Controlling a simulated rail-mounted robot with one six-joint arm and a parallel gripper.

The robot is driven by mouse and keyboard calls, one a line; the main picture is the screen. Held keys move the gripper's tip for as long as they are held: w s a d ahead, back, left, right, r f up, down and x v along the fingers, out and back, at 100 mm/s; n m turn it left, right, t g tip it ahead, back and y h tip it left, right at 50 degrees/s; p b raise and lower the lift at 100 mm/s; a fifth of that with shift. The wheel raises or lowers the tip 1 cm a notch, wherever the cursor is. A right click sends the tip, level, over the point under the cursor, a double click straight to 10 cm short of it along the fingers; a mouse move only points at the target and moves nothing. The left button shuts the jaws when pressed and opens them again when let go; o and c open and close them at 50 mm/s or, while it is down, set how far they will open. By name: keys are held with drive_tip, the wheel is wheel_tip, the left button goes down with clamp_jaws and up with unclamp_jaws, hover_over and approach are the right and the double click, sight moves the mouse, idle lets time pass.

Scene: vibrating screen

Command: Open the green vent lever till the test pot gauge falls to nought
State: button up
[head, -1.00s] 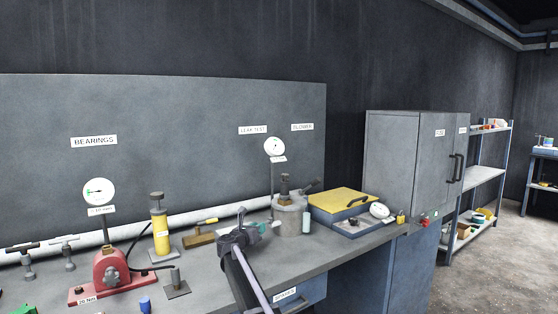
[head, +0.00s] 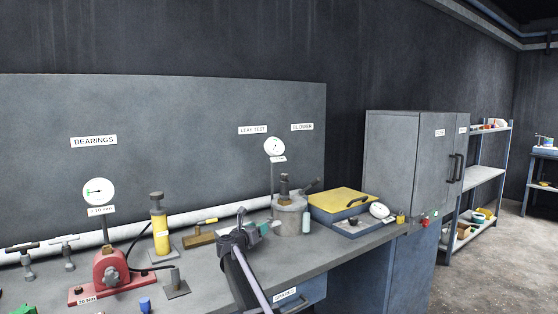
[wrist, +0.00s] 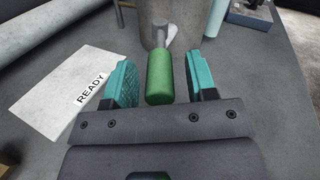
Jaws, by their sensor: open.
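The green vent lever (wrist: 160,78) shows in the wrist view. Its green grip lies between the two teal finger pads of my gripper (wrist: 163,82), with a gap on each side. Its grey stem runs up to the side of the test pot (wrist: 150,22). My gripper is open around the lever and not closed on it. In the head view the grey test pot (head: 291,217) stands on the bench beside my gripper (head: 256,230). The lever is hidden there. The gauge (head: 274,146) stands on a post behind the pot; its needle is too small to read.
A white card marked READY (wrist: 75,85) lies left of the gripper. A pale cylinder (head: 306,223) stands right of the pot. A yellow-lidded case (head: 343,199) is farther right. A red pump (head: 111,269) and a yellow cylinder (head: 160,235) stand to the left.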

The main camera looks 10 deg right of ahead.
drive_tip(key=shift+v, duration=2.9)
